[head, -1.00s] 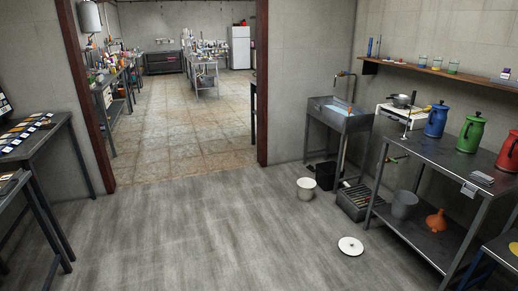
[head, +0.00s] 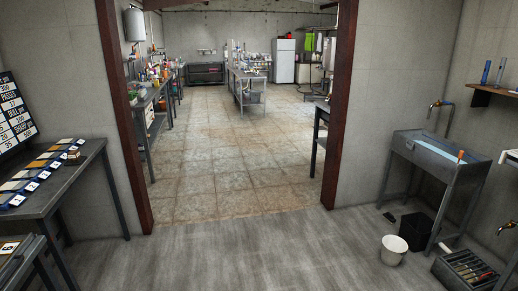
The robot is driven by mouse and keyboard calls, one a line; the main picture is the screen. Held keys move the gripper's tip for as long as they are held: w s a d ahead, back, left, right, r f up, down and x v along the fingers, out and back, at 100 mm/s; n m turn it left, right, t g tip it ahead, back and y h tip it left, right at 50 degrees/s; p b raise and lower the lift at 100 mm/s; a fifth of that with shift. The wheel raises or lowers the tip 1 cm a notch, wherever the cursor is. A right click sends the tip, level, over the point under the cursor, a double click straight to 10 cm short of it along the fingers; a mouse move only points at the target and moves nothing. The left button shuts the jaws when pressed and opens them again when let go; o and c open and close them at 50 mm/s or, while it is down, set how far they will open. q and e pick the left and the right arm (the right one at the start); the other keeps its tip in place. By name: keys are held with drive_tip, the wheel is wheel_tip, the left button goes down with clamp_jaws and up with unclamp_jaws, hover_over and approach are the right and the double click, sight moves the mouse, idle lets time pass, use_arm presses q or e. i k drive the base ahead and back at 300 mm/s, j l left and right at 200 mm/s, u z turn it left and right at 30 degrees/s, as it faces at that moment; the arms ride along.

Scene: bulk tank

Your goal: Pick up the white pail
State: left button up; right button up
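The white pail (head: 393,249) stands upright and open on the grey floor at the lower right of the head view. It is in front of a black bin (head: 415,231), to the left of the metal sink's legs. Neither of my grippers shows in the head view, so nothing can be told of their state.
A metal sink (head: 440,150) stands against the right wall. A grey crate of tools (head: 467,270) sits on the floor right of the pail. A dark table (head: 75,172) with cards is at left. A wide doorway opens to a tiled room. The grey floor (head: 230,262) before it is clear.

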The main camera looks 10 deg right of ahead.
sight(393, 248)
drive_tip(key=i+l+z, duration=0.1)
drive_tip(key=i+z, duration=0.15)
drive_tip(key=i, duration=0.2)
drive_tip(key=i+z, duration=0.2)
drive_tip(key=i, duration=0.3)
drive_tip(key=i+z, duration=0.25)
drive_tip(key=i, duration=0.25)
drive_tip(key=i+j+z, duration=0.25)
drive_tip(key=i, duration=0.2)
drive_tip(key=i+j+z, duration=0.2)
drive_tip(key=i, duration=0.25)
